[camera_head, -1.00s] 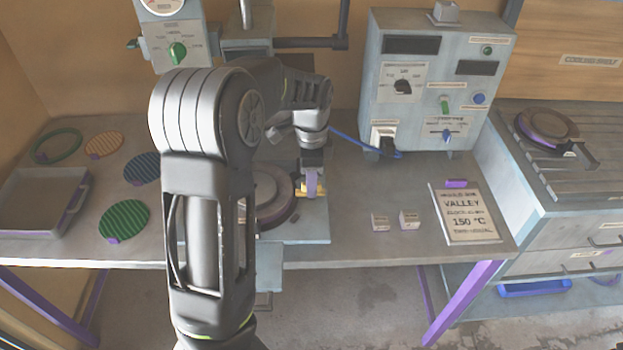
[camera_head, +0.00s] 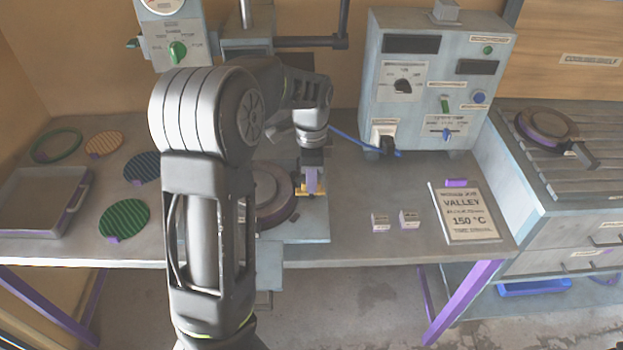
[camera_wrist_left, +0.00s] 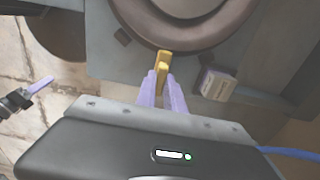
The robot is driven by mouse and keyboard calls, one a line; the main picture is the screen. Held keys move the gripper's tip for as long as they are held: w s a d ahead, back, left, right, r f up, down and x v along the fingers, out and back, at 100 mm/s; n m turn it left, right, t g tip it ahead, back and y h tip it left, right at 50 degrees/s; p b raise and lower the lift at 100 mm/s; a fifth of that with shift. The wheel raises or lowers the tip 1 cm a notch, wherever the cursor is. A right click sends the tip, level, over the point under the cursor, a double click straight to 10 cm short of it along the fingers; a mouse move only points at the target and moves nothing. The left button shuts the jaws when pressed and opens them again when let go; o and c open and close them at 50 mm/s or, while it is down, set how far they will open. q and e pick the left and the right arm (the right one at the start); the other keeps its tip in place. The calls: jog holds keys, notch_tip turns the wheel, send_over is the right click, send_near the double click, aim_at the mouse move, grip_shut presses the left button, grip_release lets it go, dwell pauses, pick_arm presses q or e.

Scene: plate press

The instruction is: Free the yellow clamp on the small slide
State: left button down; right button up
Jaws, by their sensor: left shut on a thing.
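The yellow clamp (camera_head: 301,188) sits at the right side of the round dark mould (camera_head: 271,196) on the press's small slide plate (camera_head: 313,225). In the left wrist view the clamp (camera_wrist_left: 163,62) touches or nearly touches the mould's rim (camera_wrist_left: 190,38). My left gripper (camera_head: 313,183) comes down from above with its purple fingers shut on the clamp. The fingertips also show in the left wrist view (camera_wrist_left: 162,75). My arm hides part of the press and the left side of the mould. In the left wrist view a purple finger of my right gripper (camera_wrist_left: 41,86) shows at the left edge, away from the clamp.
A grey control box (camera_head: 430,85) stands at the back right of the bench. Two small blocks (camera_head: 380,222) and a sign card (camera_head: 466,212) lie right of the slide. A grey tray (camera_head: 40,200) and several coloured discs lie on the left. The bench between slide and card is mostly clear.

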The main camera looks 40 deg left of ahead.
pick_arm(q)
jog(key=shift+n, duration=0.4)
jog(key=n, duration=0.3)
jog(key=shift+n, duration=0.3)
jog(key=n, duration=0.4)
jog(key=shift+n+p, duration=0.3)
jog(key=shift+p, duration=0.05)
jog(key=n, duration=0.4)
jog(key=n+p, duration=0.1)
jog(key=n, duration=0.4)
jog(key=c, duration=1.4)
grip_release()
jog(key=shift+c, duration=0.2)
